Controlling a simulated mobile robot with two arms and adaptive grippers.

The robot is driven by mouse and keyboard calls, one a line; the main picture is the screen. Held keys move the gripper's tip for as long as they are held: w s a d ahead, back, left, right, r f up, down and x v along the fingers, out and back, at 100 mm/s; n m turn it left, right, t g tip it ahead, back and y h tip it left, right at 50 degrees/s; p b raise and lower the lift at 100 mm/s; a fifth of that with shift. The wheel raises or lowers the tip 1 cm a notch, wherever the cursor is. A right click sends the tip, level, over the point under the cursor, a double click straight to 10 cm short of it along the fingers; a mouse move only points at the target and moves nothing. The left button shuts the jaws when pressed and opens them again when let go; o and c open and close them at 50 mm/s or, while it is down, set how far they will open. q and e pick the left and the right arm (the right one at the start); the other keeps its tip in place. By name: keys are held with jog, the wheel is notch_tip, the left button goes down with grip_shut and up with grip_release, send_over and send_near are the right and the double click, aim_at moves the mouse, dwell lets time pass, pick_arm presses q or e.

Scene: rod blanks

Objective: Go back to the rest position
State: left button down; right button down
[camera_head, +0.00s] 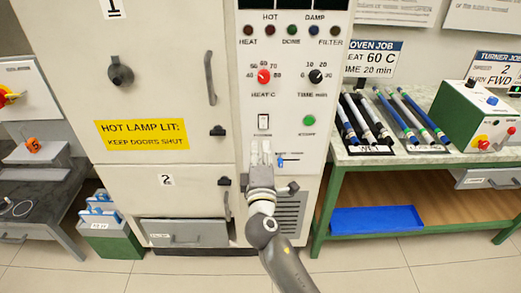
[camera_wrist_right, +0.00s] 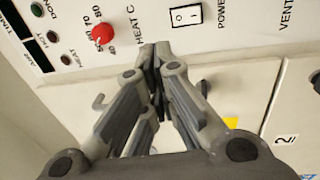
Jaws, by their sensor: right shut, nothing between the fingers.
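My right gripper (camera_head: 261,152) is in front of the oven's control panel (camera_head: 285,100), just below the white power switch (camera_head: 264,121). Its fingers point up and are shut with nothing between them. In the right wrist view the fingertips (camera_wrist_right: 156,50) meet below the red heat knob (camera_wrist_right: 102,33) and left of the power switch (camera_wrist_right: 186,16). I cannot tell whether they touch the panel. The blue vent slider (camera_head: 280,162) shows just right of the gripper. My left gripper is not in view.
Oven doors with handles (camera_head: 210,78) stand left of the panel. At right a green-framed bench (camera_head: 334,180) carries several rods (camera_head: 398,116) and a green machine box (camera_head: 466,110). A blue tray (camera_head: 376,219) lies on its lower shelf. A green bin (camera_head: 110,238) stands on the floor at left.

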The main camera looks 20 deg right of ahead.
notch_tip(320, 180, down, 21)
jog(key=s+a+g+y, duration=0.1)
jog(key=s+g+y, duration=0.1)
jog(key=g+y, duration=0.15)
jog(key=s+f+m+g, duration=0.15)
jog(key=s+f, duration=0.25)
jog(key=f, duration=0.4)
jog(key=s+f+m+g+y, duration=0.1)
jog(key=s+f+g, duration=0.2)
jog(key=s+f, duration=0.3)
jog(key=s+f+m+g, duration=0.1)
jog(key=s+f+g, duration=0.15)
jog(key=f, duration=0.65)
jog(key=s+d+f+m+g, duration=0.2)
jog(key=s+f, duration=0.4)
jog(key=s, duration=0.6)
jog(key=s+d+f+m+g, duration=0.2)
jog(key=s+f, duration=0.4)
jog(key=s, duration=0.7)
jog(key=s+d+f+m+g, duration=0.3)
jog(key=s+f+m, duration=0.2)
jog(key=s, duration=0.8)
notch_tip(320, 180, down, 2)
jog(key=shift+d+y, duration=0.15)
jog(key=shift+y, duration=0.3)
jog(key=shift+s, duration=0.1)
